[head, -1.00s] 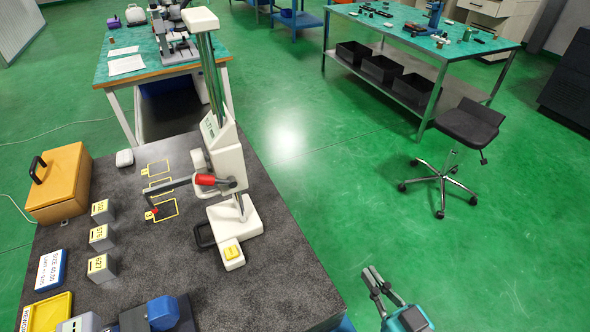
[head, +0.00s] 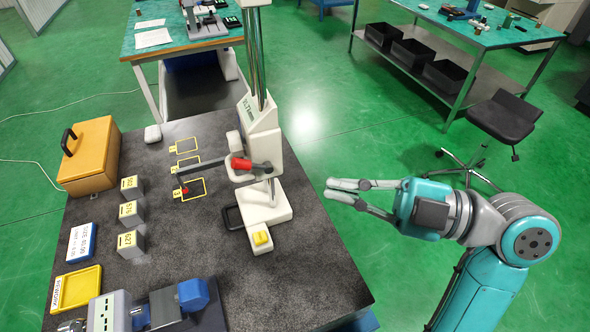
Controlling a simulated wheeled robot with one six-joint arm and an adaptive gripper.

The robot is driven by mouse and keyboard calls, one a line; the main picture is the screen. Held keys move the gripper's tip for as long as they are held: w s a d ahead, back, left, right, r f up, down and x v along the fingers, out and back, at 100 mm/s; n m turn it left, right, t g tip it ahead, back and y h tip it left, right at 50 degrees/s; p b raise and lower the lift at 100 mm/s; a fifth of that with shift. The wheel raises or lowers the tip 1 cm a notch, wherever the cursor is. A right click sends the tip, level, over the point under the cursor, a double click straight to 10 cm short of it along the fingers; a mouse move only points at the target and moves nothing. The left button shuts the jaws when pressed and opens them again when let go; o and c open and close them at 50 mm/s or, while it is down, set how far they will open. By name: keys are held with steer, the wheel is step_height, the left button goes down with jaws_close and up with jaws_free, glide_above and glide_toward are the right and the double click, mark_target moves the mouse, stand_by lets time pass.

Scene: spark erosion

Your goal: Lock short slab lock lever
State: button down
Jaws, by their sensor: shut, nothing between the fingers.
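A white height gauge (head: 263,140) stands upright on the dark granite table (head: 320,262). I cannot tell which part is called the short slab. A thin dark arm with a small red tip reaches left from the carriage over the yellow outlines. My gripper (head: 332,189) is at the right of the gauge, over the green floor beyond the table edge. Its fingers point left and are shut and empty, apart from the lever.
Several grey numbered blocks (head: 131,243), an orange case (head: 90,155) and a yellow tray (head: 76,288) stand on the table's left side. A blue-and-grey device (head: 180,300) is at the front. A black stool (head: 503,118) stands at right. Floor between is clear.

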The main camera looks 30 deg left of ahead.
glide_toward(240, 167)
step_height(240, 167, up, 3)
steer(key=s+a, duration=0.3)
steer(key=shift+w+a+f, duration=0.35)
steer(key=shift+a+f, duration=0.2)
steer(key=shift+a, duration=0.3)
steer(key=shift+w+a+f, duration=0.3)
steer(key=shift+a+f, duration=0.25)
steer(key=shift+a, duration=0.25)
steer(key=shift+a+f+n+h, duration=0.2)
steer(key=shift+a+n+h, duration=0.1)
steer(key=shift+a+h, duration=0.1)
steer(key=shift+s+a+f, duration=0.15)
steer(key=shift+f, duration=0.1)
